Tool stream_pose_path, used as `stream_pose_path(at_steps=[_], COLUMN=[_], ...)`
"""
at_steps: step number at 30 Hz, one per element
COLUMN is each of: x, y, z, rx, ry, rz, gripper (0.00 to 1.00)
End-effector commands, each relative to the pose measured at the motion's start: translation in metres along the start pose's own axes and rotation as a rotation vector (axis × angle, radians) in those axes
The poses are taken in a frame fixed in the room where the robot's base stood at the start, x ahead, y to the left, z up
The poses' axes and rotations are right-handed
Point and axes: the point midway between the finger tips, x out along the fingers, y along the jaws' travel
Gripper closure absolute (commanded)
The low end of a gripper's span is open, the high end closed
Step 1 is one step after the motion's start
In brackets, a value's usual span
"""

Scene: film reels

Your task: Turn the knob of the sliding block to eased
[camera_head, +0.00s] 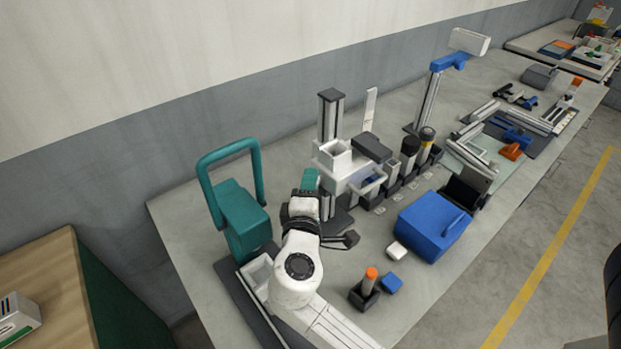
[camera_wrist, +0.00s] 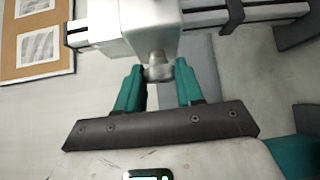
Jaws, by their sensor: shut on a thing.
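The sliding block (camera_wrist: 152,25) is a white block on a grey rail at the top of the wrist view. Its small grey knob (camera_wrist: 158,70) sticks out toward me. My gripper (camera_wrist: 158,84) has its teal fingers on either side of the knob and is shut on it. In the head view, my gripper (camera_head: 311,180) is at the white block (camera_head: 333,156) on the dark upright column (camera_head: 330,112). My arm and fingers hide the knob there. I cannot read any setting mark in either view.
A teal machine (camera_head: 240,222) with a tall handle stands close to the left of my arm. A blue case (camera_head: 432,226) and an orange-capped bottle (camera_head: 370,280) are nearer the front.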

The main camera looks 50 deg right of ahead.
Motion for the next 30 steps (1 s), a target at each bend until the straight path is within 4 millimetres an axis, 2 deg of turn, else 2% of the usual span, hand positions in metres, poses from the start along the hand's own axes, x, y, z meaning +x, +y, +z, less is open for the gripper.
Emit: stream_pose_path(at_steps=[18, 30], x=[0.0017, 0.0028], y=[0.0066, 0.0078], z=[-0.0024, -0.0033], rx=[-0.402, -0.587], ry=[0.000, 0.000], rz=[-0.408, -0.588], gripper=[0.94, 0.94])
